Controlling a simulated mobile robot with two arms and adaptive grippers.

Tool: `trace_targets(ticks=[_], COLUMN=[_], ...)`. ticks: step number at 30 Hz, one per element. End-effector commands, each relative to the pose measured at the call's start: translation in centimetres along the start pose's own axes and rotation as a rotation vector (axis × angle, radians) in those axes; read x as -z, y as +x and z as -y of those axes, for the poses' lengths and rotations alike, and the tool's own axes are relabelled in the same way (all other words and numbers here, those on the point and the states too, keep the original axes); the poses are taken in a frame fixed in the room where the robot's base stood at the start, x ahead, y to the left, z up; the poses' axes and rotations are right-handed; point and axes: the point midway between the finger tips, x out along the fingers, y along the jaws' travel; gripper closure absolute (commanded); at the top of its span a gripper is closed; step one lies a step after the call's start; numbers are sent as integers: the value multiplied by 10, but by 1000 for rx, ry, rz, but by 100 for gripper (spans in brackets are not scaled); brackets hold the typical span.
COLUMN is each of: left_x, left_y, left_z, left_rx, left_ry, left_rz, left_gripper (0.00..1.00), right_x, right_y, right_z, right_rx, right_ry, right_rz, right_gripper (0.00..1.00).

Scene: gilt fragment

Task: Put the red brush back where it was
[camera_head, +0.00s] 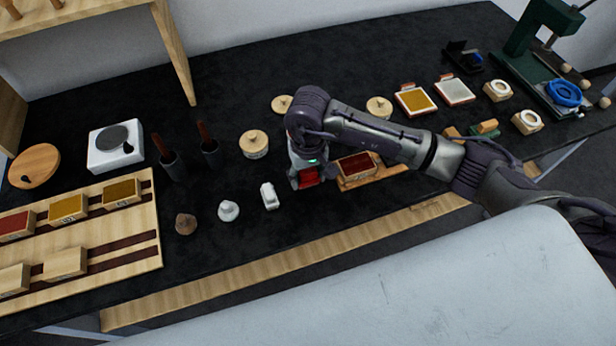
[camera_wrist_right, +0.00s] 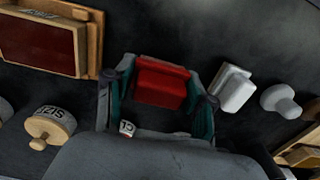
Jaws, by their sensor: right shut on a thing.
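The red brush (camera_head: 309,175) is between the fingers of my right gripper (camera_head: 307,178), over the black table beside the white block. In the right wrist view the brush (camera_wrist_right: 161,83) shows as a red block with the dark fingers of the gripper (camera_wrist_right: 160,97) on either side of it. My right gripper is shut on it. I cannot tell whether the brush touches the table. The arm and gripper hide part of the brush in the head view. My left gripper is in neither view.
A white block (camera_head: 269,196), a white knobbed piece (camera_head: 228,211) and a brown cone (camera_head: 186,224) stand left of the gripper. A wooden tray with a dark red pad (camera_head: 357,166) lies to its right. A lidded round jar (camera_head: 254,144) stands behind left. Table between them is bare.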

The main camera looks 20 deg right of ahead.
Motion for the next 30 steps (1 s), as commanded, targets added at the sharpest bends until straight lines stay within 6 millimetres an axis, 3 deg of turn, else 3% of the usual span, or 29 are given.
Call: trace_targets(ticks=[6,18,19,23,30], left_x=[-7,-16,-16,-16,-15], left_y=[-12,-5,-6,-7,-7], left_z=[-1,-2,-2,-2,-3], left_rx=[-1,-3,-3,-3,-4], left_ry=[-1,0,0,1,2], left_rz=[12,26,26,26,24], left_gripper=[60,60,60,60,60], right_x=[-1,0,0,0,0], right_y=[23,29,28,27,27], right_z=[0,0,0,0,0], right_rx=[1,1,1,1,1], right_ry=[1,0,1,1,1], right_rz=[1,-2,-2,-1,0], right_gripper=[78,78,42,20,20])
